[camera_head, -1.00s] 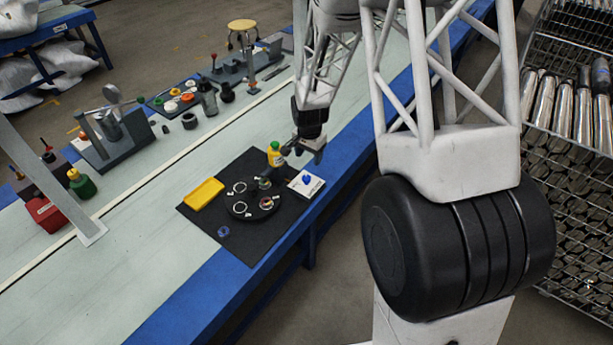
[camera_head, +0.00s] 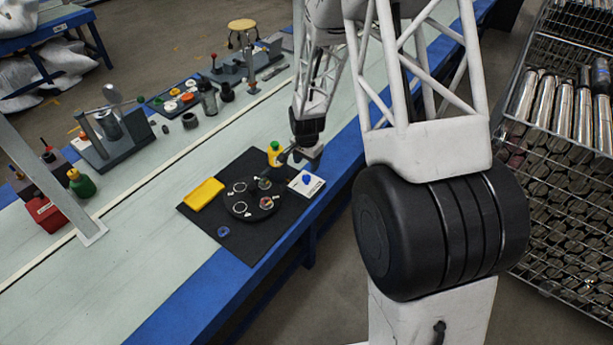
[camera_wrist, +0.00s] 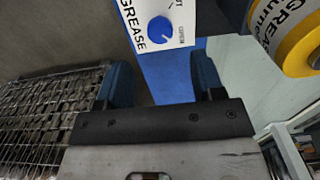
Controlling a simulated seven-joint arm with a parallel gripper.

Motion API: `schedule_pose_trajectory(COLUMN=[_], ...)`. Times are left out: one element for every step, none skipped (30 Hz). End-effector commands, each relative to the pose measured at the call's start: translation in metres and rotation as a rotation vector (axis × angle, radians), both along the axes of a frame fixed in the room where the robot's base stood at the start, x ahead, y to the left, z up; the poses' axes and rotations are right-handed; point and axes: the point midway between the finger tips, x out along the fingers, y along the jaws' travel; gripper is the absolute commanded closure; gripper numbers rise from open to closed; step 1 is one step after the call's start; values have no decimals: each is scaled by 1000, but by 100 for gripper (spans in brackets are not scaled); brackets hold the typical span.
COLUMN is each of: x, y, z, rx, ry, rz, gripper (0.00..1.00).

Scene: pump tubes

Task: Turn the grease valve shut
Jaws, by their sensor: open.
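The grease valve is a blue knob (camera_head: 307,179) on a white plate (camera_head: 317,186) at the right corner of the black mat. In the wrist view the blue knob (camera_wrist: 162,29) sits on the plate (camera_wrist: 187,14), which is lettered GREASE. My gripper (camera_head: 302,160) is just behind the plate in the head view. In the wrist view my gripper (camera_wrist: 162,82) has its two dark fingers wide apart with nothing between them. The knob lies beyond the fingertips, between their lines, and does not touch them.
A yellow grease bottle (camera_head: 274,155) stands beside my gripper and shows large in the wrist view (camera_wrist: 290,38). A dark round plate with parts (camera_head: 240,207) and a yellow tray (camera_head: 203,194) lie on the black mat (camera_head: 245,245). A metal rack (camera_head: 560,190) stands at the right.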

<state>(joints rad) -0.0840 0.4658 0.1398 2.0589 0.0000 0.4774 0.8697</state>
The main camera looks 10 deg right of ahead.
Motion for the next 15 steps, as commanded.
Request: schedule_pose_trajectory(x=[0, 0, 0, 0, 0, 0, -1, -1, 0, 0, 0, 0, -1, -1, -1], y=[0, 0, 0, 0, 0, 0, 0, 0, 0, 0, 0, 0, 0, 0, 0], z=[-4, -6, -8, -11, -13, -17, -20, -23, -27, -30, -33, -37, -40, -43, -47], rx=[0, 0, 0, -1, 0, 0, 0, -1, 0, 0, 0, 0, 0, 0, -1], ry=[1, 1, 1, 1, 1, 1, 1, 2, 1, 1, 1, 1, 1, 3, 2], rz=[0, 0, 0, 0, 0, 0, 0, 0, 0, 0, 0, 0, 0, 0, 0], gripper=[38, 38, 38, 38, 38, 38, 38, 38, 38, 38, 38, 38, 38, 38, 38])
